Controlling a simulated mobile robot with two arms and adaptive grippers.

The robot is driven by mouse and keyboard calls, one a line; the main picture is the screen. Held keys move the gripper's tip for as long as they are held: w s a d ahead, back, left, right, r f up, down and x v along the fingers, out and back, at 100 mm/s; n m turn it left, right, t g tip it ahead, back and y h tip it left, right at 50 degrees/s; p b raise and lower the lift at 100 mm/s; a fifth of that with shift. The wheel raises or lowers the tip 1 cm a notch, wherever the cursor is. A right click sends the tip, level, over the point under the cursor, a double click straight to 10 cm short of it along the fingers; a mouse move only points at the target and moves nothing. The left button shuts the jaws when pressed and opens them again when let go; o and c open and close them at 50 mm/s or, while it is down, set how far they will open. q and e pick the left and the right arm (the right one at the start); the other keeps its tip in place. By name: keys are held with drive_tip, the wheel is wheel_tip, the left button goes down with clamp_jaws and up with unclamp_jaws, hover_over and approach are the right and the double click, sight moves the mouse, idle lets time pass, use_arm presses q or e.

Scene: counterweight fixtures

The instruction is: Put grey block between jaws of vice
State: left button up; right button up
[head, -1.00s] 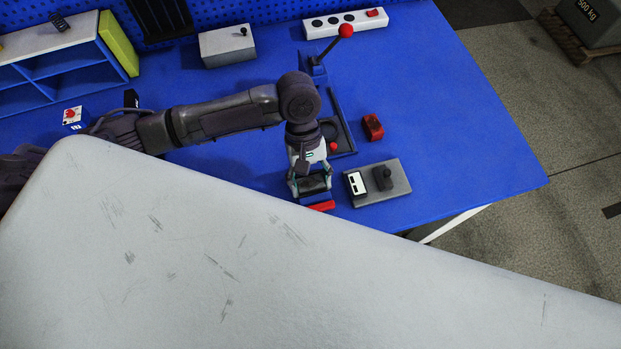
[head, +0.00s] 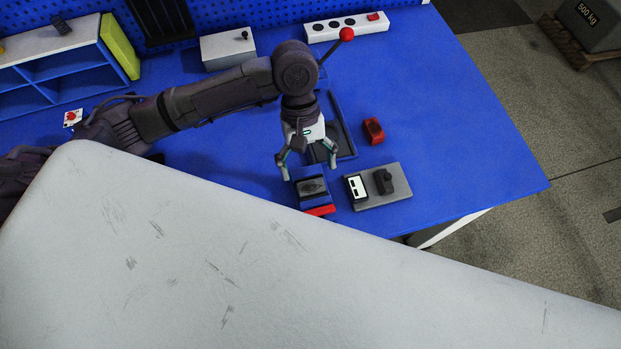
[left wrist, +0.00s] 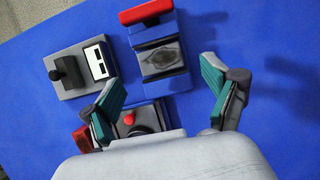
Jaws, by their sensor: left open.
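The vice (head: 303,174) is a blue body with a red bar at its near end, on the blue table. It also shows in the left wrist view (left wrist: 167,84). A grey block (head: 312,187) with a dark oval mark appears to lie in it between the jaws; the left wrist view shows this grey face (left wrist: 159,57) from above. I cannot tell how closely the jaws sit against it. My left gripper (head: 311,173) is open and empty, above and just behind the vice, fingers spread wider than the block. My right gripper is not in view.
A grey plate (head: 398,180) with a black knob and white panel sits right of the vice. A red block (head: 373,130) and a dark tray (head: 346,140) lie behind. A white box (head: 228,50), power strip (head: 345,27) and shelf (head: 60,62) stand at the back.

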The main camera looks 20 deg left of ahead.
use_arm(q)
drive_tip(key=v, duration=0.6)
idle(0.5)
